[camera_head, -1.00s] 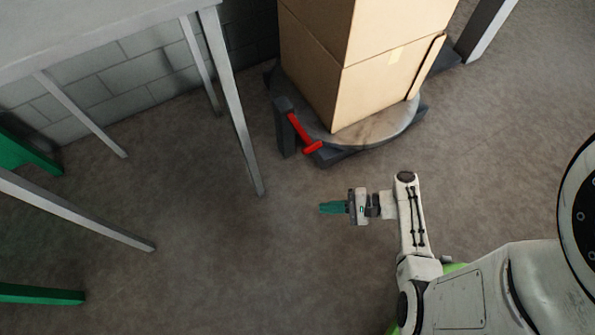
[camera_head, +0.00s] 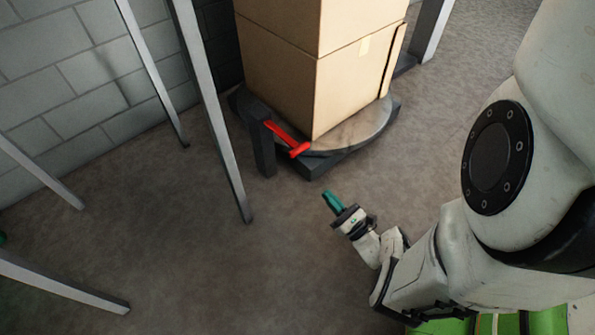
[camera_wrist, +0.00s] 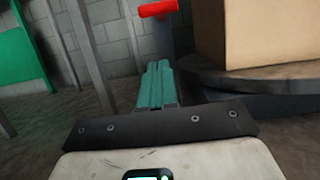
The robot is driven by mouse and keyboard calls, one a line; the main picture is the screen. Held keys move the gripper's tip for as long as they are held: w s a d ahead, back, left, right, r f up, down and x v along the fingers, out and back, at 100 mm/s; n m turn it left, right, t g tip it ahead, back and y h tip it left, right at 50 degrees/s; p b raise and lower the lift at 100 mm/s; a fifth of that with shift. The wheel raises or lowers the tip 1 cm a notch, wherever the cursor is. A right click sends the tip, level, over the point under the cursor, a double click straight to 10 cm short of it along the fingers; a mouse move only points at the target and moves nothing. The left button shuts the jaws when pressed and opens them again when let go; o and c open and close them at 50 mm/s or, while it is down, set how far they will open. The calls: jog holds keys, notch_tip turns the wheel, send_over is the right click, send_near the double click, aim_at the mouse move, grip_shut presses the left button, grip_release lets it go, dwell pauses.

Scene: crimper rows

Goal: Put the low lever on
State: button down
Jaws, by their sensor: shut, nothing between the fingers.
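The low lever (camera_head: 286,138) is a red bar with a crosswise red end, on a dark post (camera_head: 261,146) at the left edge of a low turntable base. In the wrist view the red end of the lever (camera_wrist: 158,8) shows at the top, above and beyond my fingers. My gripper (camera_head: 328,194) has teal fingers, shut and empty, pointing up toward the base in the head view. It is below and right of the lever, apart from it. It also shows in the wrist view (camera_wrist: 157,68).
Tall cardboard boxes (camera_head: 310,70) stand on the round plate (camera_head: 362,127) of the turntable. Grey metal legs (camera_head: 213,110) stand to the left, before a block wall (camera_head: 60,90). A green panel (camera_wrist: 24,55) shows at the left in the wrist view. The floor between is clear.

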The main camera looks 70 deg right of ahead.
dwell(0.3)
jog(key=r+x, duration=0.2)
jog(key=x, duration=1.1)
jog(key=shift+s+a+r+b, duration=0.2)
jog(key=shift+s+r+b, duration=0.15)
jog(key=shift+s, duration=0.15)
jog(key=shift+r, duration=0.1)
